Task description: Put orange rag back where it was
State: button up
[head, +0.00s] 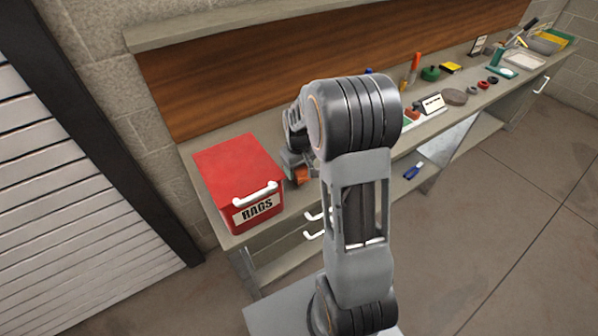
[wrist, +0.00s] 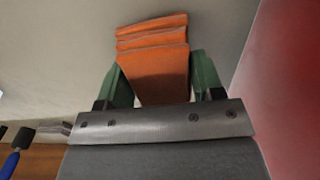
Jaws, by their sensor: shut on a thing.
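The orange rag (wrist: 155,62) is folded in layers and sits between the two green fingers of my gripper (wrist: 165,80) in the wrist view. My gripper is shut on it. In the head view the rag (head: 302,174) shows as a small orange patch at my gripper (head: 298,168), just right of the red box over the bench. The red box (head: 235,165) has a white handle and a label reading RAGS, and its top looks closed. In the wrist view the red box (wrist: 290,90) fills the right edge. My arm hides part of the bench.
The grey bench (head: 268,122) runs along the wall under a brown wooden backboard (head: 230,80). Several tools and small parts lie farther right, near a small white sign (head: 432,104). White drawer handles (head: 314,216) stick out below the bench top. A blue item (head: 413,170) lies on the lower shelf.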

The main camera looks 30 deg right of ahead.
jog(key=shift+f, duration=1.05)
jog(key=shift+d+f, duration=0.1)
jog(key=o, duration=0.9)
notch_tip(320, 180, up, 12)
jog(key=shift+r, duration=0.15)
